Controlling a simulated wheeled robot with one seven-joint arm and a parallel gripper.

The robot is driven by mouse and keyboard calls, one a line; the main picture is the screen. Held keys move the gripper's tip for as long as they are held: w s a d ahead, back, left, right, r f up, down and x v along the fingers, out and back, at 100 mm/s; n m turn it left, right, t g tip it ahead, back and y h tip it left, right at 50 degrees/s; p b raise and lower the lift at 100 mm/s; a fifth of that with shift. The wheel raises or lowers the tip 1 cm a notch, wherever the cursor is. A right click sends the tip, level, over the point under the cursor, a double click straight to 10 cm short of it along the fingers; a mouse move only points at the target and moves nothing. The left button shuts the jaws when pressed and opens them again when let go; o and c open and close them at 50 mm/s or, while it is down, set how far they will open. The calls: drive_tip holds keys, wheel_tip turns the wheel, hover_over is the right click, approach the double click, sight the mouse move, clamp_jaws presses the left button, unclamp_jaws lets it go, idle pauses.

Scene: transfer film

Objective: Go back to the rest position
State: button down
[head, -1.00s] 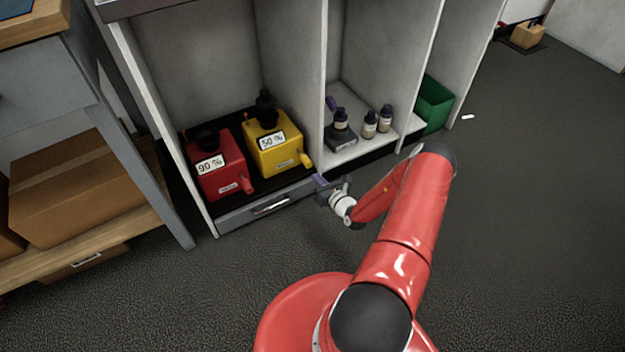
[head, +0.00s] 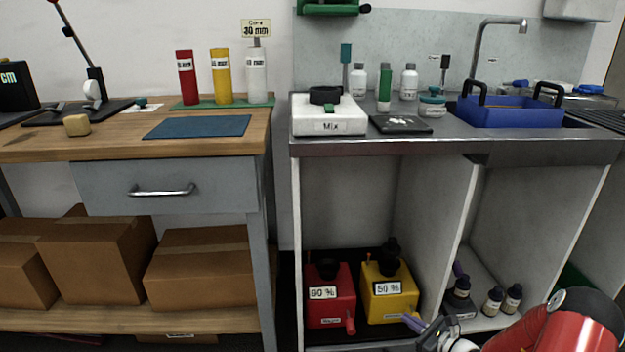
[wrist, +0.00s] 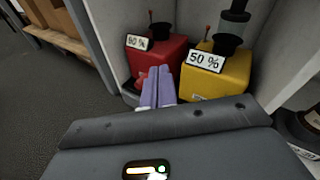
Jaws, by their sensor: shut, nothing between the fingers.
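My gripper (head: 414,322) is at the lower right in the head view, in front of the open cabinet and just before the yellow container. Its purple fingers (wrist: 158,86) are pressed together and empty in the wrist view. Beyond them stand a red container (head: 330,296) labelled 90 % and a yellow container (head: 389,300) labelled 50 %. In the wrist view the fingertips overlap the red container (wrist: 150,58) and sit left of the yellow container (wrist: 222,76). I cannot tell whether they touch anything. My red arm reaches in from the lower right.
The cabinet divider (head: 440,225) stands right of the containers, with small dark bottles (head: 493,301) beyond it. A wooden workbench (head: 190,132) with cardboard boxes (head: 98,262) beneath is on the left. The steel counter (head: 420,146) above holds a mixer (head: 328,115) and blue tray (head: 510,112).

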drive_tip(key=s+a+r+n+g, duration=0.55)
drive_tip(key=a+r+n, duration=0.25)
drive_tip(key=r, duration=0.2)
drive_tip(key=s+a+r+n+g, duration=0.5)
drive_tip(key=s+a+r+n, duration=0.25)
drive_tip(key=r, duration=0.25)
drive_tip(key=s+d+r+n+t+h, duration=0.1)
drive_tip(key=s+r+n+h, duration=0.3)
drive_tip(key=s, duration=0.5)
drive_tip(key=s+d+r+n+t+h, duration=0.1)
drive_tip(key=s+r+n+t+h, duration=0.1)
drive_tip(key=s+r+n+h, duration=0.3)
drive_tip(key=s+r+n, duration=0.2)
drive_tip(key=s+r, duration=0.1)
drive_tip(key=s, duration=0.1)
drive_tip(key=shift+s+d+r+h, duration=0.15)
drive_tip(key=shift+d+r+h, duration=0.05)
drive_tip(key=shift+h, duration=0.1)
